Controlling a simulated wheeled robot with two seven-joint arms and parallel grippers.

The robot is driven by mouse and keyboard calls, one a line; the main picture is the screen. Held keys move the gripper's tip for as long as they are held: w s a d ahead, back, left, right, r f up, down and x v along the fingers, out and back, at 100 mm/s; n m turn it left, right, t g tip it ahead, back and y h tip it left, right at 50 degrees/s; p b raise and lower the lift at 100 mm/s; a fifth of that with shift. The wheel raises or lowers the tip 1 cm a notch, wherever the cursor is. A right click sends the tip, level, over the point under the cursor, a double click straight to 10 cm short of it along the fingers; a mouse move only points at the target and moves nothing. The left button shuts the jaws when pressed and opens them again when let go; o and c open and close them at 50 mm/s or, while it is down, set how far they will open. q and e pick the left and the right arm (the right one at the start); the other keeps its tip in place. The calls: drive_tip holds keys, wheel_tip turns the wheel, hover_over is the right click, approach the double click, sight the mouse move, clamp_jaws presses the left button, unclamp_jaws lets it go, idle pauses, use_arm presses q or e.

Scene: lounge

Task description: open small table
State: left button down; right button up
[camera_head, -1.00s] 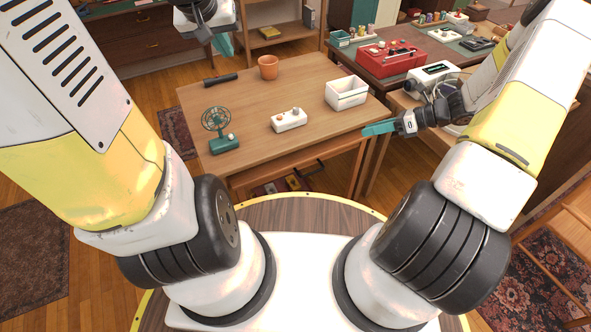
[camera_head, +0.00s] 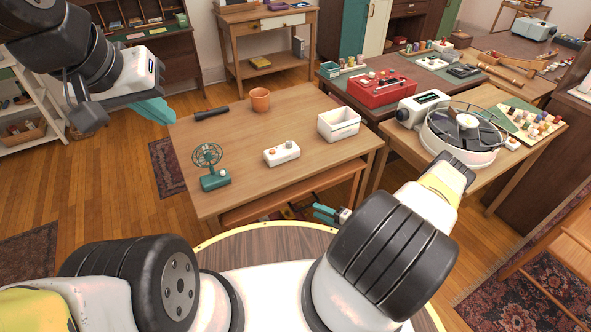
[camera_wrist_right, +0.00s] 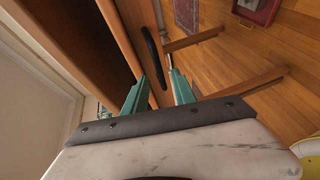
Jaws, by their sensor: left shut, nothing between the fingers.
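The small wooden table (camera_head: 240,135) stands in front of me in the head view. Below its top, a wooden front (camera_head: 300,190) runs along the near side. In the right wrist view, a wooden panel (camera_wrist_right: 128,30) carries a long dark handle (camera_wrist_right: 152,55). My right gripper (camera_head: 325,212) is low at the table's near side. In the wrist view its teal fingers (camera_wrist_right: 158,78) are apart, with the handle's end between them in the picture; contact cannot be told. My left gripper (camera_head: 155,110) is shut and empty, beyond the table's left edge.
On the table are a green fan (camera_head: 212,170), a white switch box (camera_head: 282,153), a white bin (camera_head: 338,124), a clay pot (camera_head: 260,99) and a dark flashlight (camera_head: 211,113). A side table with a turntable (camera_head: 462,130) stands close on the right. Open floor lies left.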

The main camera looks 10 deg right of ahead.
sight(308, 206)
drive_tip(key=x, duration=0.6)
clamp_jaws()
idle(1.3)
